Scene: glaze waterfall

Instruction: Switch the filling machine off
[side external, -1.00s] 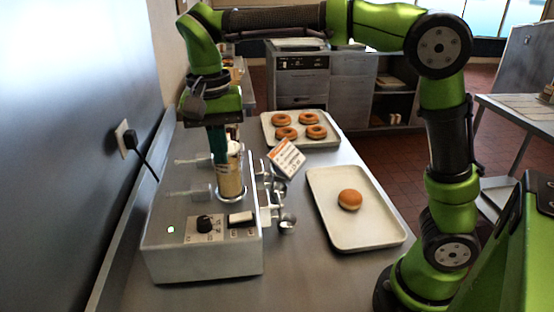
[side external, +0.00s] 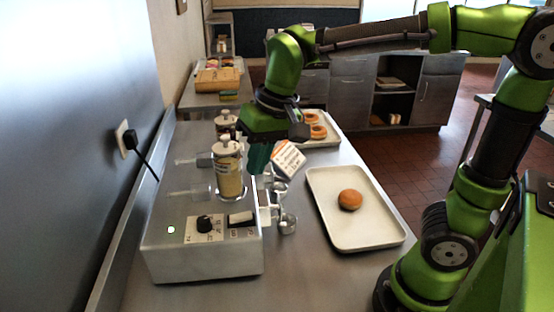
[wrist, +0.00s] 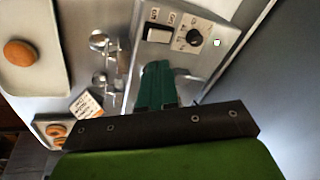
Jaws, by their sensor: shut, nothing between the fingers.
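The filling machine (side external: 205,262) is a grey metal box on the counter at the left, with a small indicator light (side external: 171,230) that glows green. Its sloped panel carries a black knob (side external: 204,223) and a white rocker switch (side external: 240,217); I cannot read the rocker's position. In the wrist view the switch (wrist: 158,34), knob (wrist: 194,37) and light (wrist: 217,42) are near the top. My gripper (side external: 257,160) is shut and empty, its teal fingers pointing down behind the panel, right of the canisters. The fingers (wrist: 157,75) are apart from the switch.
Two cream-filled canisters (side external: 229,180) stand on the machine, with nozzles (side external: 287,222) at its right side. A tray (side external: 375,235) with one bun (side external: 350,200) lies to the right. A sign card (side external: 287,158) and a donut tray (side external: 330,140) are behind. A cable runs to the wall socket.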

